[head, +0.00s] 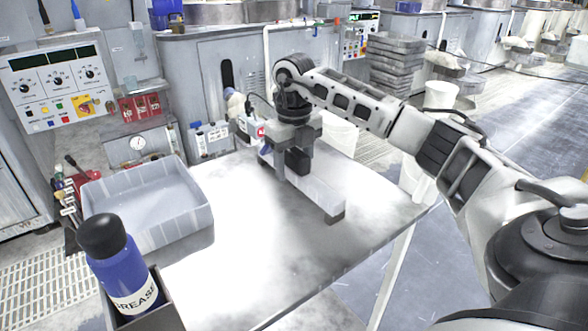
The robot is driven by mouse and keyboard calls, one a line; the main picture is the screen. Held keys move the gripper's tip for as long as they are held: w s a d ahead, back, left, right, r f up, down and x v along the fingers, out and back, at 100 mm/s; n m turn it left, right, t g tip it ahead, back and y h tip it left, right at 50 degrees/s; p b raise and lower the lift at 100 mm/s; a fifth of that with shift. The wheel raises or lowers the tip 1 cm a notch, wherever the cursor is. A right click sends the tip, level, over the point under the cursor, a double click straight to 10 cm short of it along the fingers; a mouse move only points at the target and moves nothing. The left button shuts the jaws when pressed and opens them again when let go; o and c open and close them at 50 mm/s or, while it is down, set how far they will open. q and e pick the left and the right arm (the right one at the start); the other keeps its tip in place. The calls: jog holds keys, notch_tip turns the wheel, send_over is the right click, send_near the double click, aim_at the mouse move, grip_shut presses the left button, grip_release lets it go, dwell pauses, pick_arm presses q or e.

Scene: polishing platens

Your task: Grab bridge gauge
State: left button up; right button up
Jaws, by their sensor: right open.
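The bridge gauge (322,190) looks like a long pale bar lying on the metal table, with a grey foot at its near right end. A dark block (297,161) shows at its middle; I cannot tell whether it is part of the gauge. My right gripper (293,172) points down over the middle of the bar, with its fingers open around that area. The gripper hides part of the bar, and I cannot tell whether the fingers touch it. My left gripper is not in view.
The metal table (245,225) has clear room in its middle. A grey plastic bin (192,222) stands at its left. A blue grease bottle (122,265) stands in a dark holder (165,312) at the near left. A control panel (58,85) and machines stand behind.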

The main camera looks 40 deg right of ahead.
notch_tip(320, 180, down, 2)
jog(key=shift+f, duration=0.1)
grip_shut()
